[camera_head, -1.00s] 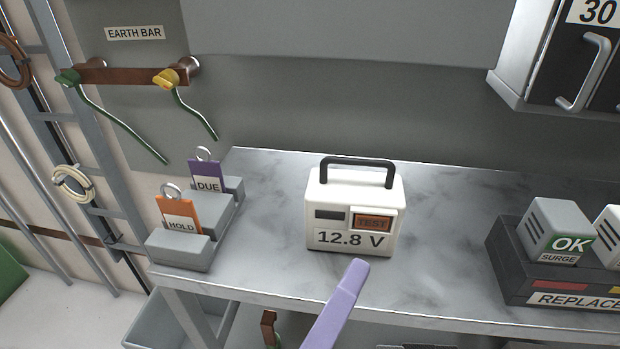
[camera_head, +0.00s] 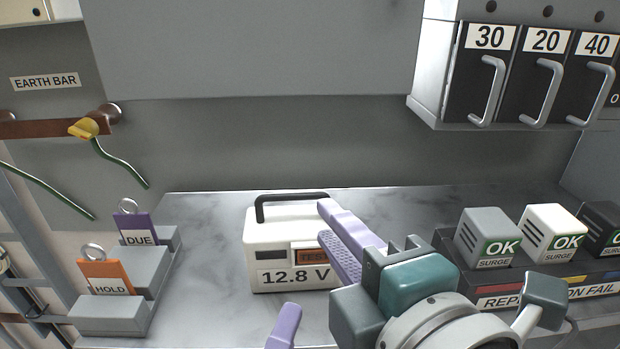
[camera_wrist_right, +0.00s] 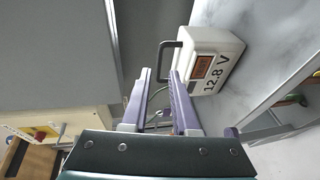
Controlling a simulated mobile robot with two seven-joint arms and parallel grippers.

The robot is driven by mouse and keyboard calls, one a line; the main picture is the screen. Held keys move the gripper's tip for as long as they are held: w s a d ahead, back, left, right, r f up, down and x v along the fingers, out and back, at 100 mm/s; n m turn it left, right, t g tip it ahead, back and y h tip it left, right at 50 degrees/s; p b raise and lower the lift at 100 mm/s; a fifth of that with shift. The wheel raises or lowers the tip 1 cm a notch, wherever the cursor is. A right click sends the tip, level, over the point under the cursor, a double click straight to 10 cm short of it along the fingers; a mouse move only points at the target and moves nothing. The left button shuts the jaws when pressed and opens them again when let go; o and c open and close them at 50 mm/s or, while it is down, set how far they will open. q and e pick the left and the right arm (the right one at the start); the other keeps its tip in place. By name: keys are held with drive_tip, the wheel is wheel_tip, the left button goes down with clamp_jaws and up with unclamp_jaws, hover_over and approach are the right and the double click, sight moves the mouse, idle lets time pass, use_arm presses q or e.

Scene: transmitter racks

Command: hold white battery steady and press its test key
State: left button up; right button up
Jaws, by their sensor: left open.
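The white battery (camera_head: 262,238) stands upright on the marble-look worktop, with a dark carry handle (camera_head: 285,197) and a label reading 12.8 V. Its orange TEST key (camera_head: 308,256) is partly covered by my right gripper. The battery (camera_wrist_right: 222,50) also shows in the right wrist view, turned sideways, with the key (camera_wrist_right: 203,66) clear. My right gripper (camera_head: 322,222) is open, its purple fingers in front of the battery's right side in the head view; I cannot tell whether they touch it. My left gripper (camera_head: 288,312) is open, low in front of the battery, with one fingertip showing.
A grey stepped holder (camera_head: 135,278) with DUE and HOLD tags stands at the left. A dark tray (camera_head: 470,272) with several surge modules is at the right. A cabinet with handled units (camera_head: 490,80) hangs at upper right.

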sight(307, 197)
drive_tip(key=x, duration=0.9)
drive_tip(key=shift+d, duration=0.1)
clamp_jaws()
drive_tip(key=shift+r, duration=0.1)
idle(1.5)
use_arm(q)
drive_tip(key=shift+c, duration=0.3)
clamp_jaws()
idle(1.3)
